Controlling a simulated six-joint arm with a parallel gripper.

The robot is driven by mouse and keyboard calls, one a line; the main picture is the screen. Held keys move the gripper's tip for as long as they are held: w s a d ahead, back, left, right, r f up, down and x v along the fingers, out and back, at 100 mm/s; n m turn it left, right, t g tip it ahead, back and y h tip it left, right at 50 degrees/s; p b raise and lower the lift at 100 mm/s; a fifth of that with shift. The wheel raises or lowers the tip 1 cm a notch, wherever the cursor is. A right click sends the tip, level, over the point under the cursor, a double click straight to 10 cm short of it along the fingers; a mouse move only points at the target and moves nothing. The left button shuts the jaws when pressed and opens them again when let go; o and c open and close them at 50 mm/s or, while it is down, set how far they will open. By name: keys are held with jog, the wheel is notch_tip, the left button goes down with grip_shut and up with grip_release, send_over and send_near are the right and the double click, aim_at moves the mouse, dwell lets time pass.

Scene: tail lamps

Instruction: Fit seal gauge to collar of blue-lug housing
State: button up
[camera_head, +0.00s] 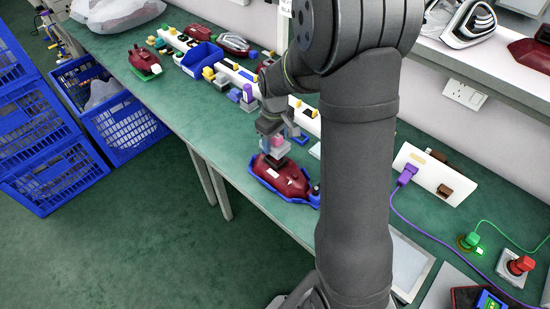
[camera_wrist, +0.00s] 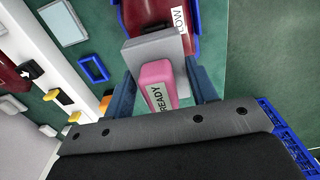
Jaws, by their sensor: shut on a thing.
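My gripper (camera_head: 272,138) is shut on a pink block marked READY, with a grey plate at its far end; I take this to be the seal gauge (camera_wrist: 157,82). In the wrist view the block sits between my two fingers (camera_wrist: 162,88). A dark red housing (camera_head: 290,181) with blue edging lies on the green bench below my gripper. It shows in the wrist view behind the grey plate, with a white label reading LOW (camera_wrist: 179,20). The collar is hidden by the plate and gripper. I cannot tell whether the gauge touches the housing.
A small blue frame (camera_wrist: 93,69) lies beside the housing. A white strip with small blocks (camera_head: 236,73) runs along the wall. A green-edged red housing (camera_head: 144,63) and a blue bin (camera_head: 202,59) stand farther left. A white panel with a purple plug (camera_head: 432,176) is at right.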

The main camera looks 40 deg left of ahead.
aim_at(275, 160)
jog(key=shift+f, duration=0.1)
jog(key=shift+f, duration=1.4)
jog(key=shift+f, duration=0.15)
jog(key=shift+f, duration=1.35)
jog(key=shift+f, duration=0.2)
dwell(0.5)
jog(key=shift+f, duration=0.3)
jog(key=o, duration=1.1)
